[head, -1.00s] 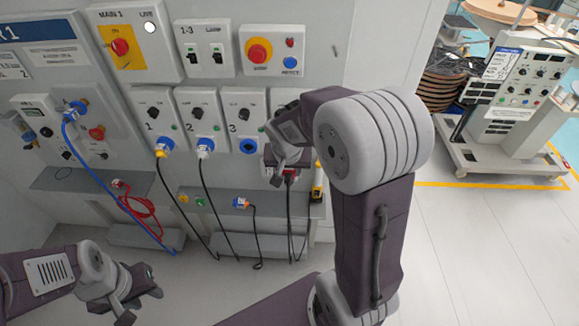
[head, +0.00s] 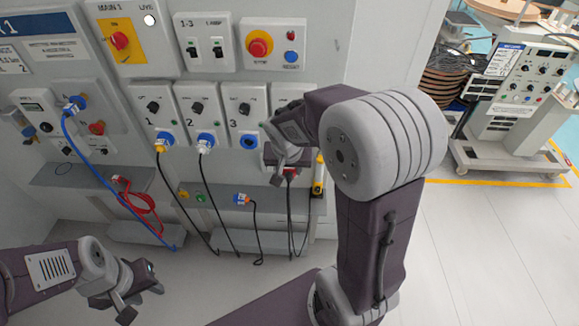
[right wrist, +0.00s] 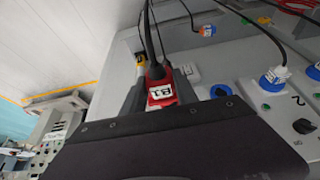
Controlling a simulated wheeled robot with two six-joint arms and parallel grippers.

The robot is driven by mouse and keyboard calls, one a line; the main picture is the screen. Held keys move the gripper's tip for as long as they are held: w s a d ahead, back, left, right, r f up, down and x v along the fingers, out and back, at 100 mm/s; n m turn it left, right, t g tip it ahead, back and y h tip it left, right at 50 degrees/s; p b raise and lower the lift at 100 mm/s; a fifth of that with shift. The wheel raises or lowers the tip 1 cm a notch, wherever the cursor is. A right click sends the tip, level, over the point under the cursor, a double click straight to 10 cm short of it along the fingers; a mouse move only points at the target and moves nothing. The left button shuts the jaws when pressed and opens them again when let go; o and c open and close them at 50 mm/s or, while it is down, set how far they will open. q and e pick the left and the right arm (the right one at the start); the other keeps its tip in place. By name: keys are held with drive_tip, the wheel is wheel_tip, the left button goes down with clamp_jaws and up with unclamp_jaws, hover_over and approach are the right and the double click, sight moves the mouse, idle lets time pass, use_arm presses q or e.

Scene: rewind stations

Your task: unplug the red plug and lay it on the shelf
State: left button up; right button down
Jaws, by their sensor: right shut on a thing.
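The red plug (right wrist: 160,90), with a white label and a black cable, sits between the grey fingers of my right gripper in the right wrist view. My right gripper (head: 283,165) is shut on it, in front of the lower panel right of socket 3. The plug shows only as a small red patch (head: 290,172) in the head view. My right arm hides the fourth socket, so I cannot tell whether the plug touches it. The grey shelf (head: 268,203) runs below the sockets. My left gripper (head: 138,293) is open and empty at the lower left.
Black cables hang below. A wheeled cart (head: 510,110) stands at right.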

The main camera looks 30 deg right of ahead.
drive_tip(key=shift+s+a+b, duration=0.35)
drive_tip(key=shift+s+a, duration=0.1)
drive_tip(key=shift+s, duration=0.3)
drive_tip(key=shift+s+a, duration=0.3)
drive_tip(key=shift+s, duration=0.1)
drive_tip(key=s, duration=0.1)
drive_tip(key=s+a+b, duration=0.1)
drive_tip(key=s, duration=0.1)
drive_tip(key=s+a, duration=0.1)
drive_tip(key=shift+s+a+b, duration=0.15)
drive_tip(key=shift+a+b, duration=0.1)
drive_tip(key=shift+b, duration=0.15)
idle(0.4)
